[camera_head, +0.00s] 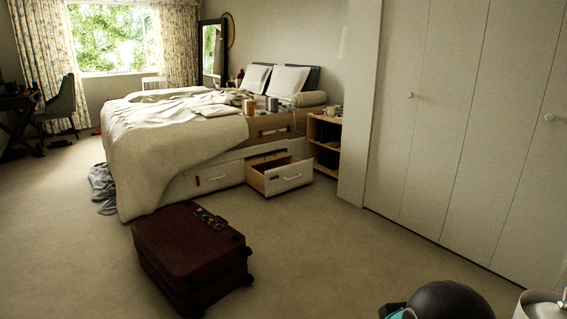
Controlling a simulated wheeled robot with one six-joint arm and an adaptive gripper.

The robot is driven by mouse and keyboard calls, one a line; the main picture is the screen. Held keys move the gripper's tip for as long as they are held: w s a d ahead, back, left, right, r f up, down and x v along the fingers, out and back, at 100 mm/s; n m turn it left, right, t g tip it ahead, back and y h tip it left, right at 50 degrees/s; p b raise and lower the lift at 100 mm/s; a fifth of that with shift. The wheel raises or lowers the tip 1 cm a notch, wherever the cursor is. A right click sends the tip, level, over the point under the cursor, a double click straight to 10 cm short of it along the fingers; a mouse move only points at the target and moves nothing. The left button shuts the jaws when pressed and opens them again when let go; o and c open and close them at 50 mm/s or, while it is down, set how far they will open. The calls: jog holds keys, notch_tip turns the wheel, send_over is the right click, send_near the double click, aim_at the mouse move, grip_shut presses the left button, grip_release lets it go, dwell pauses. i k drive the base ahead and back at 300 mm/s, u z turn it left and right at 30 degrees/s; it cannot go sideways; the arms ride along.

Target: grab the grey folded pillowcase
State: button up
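I cannot make out a grey folded pillowcase with certainty. A crumpled grey cloth (103,188) lies on the carpet against the foot of the bed at the left; it looks bunched, not folded. Two pale pillows (288,80) lean at the head of the bed. The fingers of my gripper do not show. Dark, teal and pale parts at the bottom right edge seem to be my arm, far from the bed.
A dark red suitcase (182,246) stands on the carpet in front of the bed (170,146). A bed drawer (284,179) is pulled out. A shelf unit (324,150) and white wardrobe doors (455,120) stand at the right. The carpet between suitcase and wardrobe is clear.

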aim_at(272, 104)
jog(key=z, duration=0.1)
jog(key=i, duration=4.5)
jog(key=u, duration=0.35)
jog(key=i, duration=1.4)
jog(key=u, duration=0.15)
